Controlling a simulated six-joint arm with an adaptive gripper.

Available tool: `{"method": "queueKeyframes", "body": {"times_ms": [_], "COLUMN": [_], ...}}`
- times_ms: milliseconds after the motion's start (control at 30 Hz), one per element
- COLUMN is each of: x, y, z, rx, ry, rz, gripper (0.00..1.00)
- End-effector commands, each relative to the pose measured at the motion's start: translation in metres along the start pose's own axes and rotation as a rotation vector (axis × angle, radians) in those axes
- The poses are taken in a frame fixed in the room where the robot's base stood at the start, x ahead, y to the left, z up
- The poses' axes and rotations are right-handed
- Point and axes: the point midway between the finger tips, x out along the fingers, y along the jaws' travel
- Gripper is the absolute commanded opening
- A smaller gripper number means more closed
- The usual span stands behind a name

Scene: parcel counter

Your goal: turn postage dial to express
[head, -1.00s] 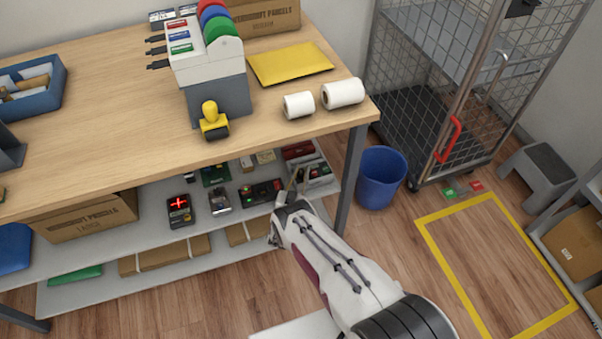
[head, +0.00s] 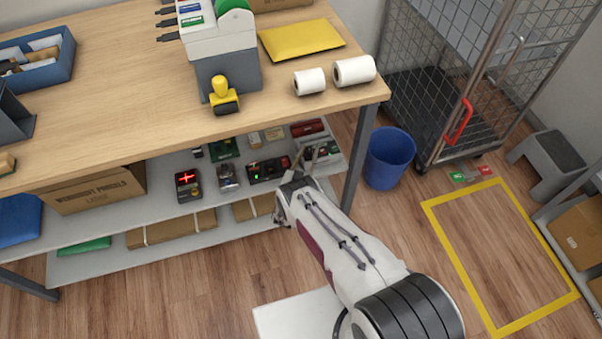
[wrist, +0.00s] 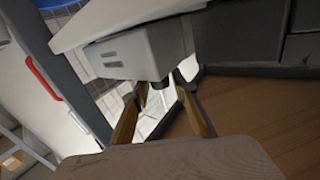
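A grey box-shaped unit (wrist: 145,48) with a short dark knob (wrist: 160,83) shows in the wrist view; I cannot read any marking that makes it the postage dial. My gripper (wrist: 160,86) has its two tan fingers apart, one on each side of the knob; I cannot tell if they touch it. In the head view my gripper (head: 316,157) reaches under the counter to the right end of the upper shelf. A small device (head: 328,149) there is partly hidden behind it. A dark device with green and red lights (head: 268,169) lies just left.
The wooden counter (head: 110,110) overhangs the shelf, and its grey leg (head: 359,160) stands close right of my gripper. A red-lit terminal (head: 188,184) and a card reader (head: 228,177) sit further left. A blue bin (head: 389,158) stands on the floor at right.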

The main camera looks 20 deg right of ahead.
Motion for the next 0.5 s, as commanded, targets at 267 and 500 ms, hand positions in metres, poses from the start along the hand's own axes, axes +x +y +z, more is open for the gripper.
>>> {"method": "queueKeyframes", "body": {"times_ms": [267,500], "x": [-0.022,-0.048], "y": [0.000,-0.001], "z": [-0.001,-0.001], "rx": [-0.002,-0.002], "ry": [0.000,0.001], "rz": [-0.001,-0.001], "gripper": [0.27,0.27]}}
